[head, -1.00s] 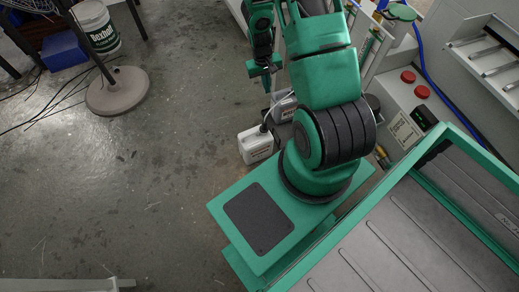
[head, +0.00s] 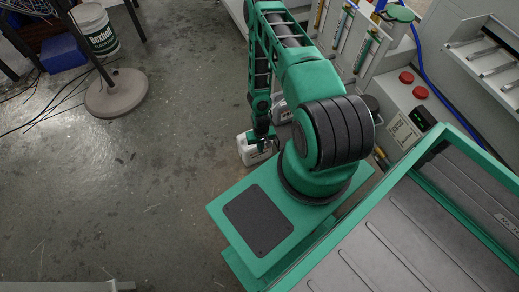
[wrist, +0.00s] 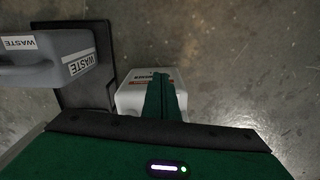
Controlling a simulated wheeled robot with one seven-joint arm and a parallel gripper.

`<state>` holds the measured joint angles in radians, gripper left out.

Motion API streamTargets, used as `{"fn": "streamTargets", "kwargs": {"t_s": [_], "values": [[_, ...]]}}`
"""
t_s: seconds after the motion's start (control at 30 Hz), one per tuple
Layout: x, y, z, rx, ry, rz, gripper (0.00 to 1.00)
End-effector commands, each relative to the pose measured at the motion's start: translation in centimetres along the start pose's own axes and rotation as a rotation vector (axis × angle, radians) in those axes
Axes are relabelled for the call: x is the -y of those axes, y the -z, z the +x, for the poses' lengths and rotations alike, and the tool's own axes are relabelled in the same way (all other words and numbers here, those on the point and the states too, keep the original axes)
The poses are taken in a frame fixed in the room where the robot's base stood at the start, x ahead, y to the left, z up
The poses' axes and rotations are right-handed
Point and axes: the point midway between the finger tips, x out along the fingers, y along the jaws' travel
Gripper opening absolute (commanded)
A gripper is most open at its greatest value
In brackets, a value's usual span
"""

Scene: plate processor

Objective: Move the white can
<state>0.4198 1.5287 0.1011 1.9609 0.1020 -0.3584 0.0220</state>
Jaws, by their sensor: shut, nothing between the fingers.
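The white can (head: 247,152) stands on the floor beside my base in the head view. In the wrist view the white can (wrist: 130,98) is below my gripper, and part of it is hidden by the fingers. My gripper (wrist: 162,78) has its two green fingers together with nothing between them. It points down over the can's top. In the head view my gripper (head: 264,141) is at the can's right side, partly covering it. I cannot tell whether the fingers touch the can.
A grey container labelled WASTE (wrist: 70,62) stands close left of the can in the wrist view. Bare floor (head: 180,190) lies left of the can. A machine with red buttons (head: 407,78) is at right. A round stand base (head: 117,95) and white bucket (head: 97,30) are far left.

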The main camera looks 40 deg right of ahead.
Motion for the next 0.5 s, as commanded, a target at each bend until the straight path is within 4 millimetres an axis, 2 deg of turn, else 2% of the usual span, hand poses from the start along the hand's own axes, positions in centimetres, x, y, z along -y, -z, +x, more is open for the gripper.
{"fn": "streamTargets", "kwargs": {"t_s": [0.17, 0.5], "values": [[0.0, -0.1, 2.3, 0.001, 0.0, 0.001, 0.0], [0.0, -0.1, 8.2, 0.002, 0.0, 0.002, 0.0]]}}
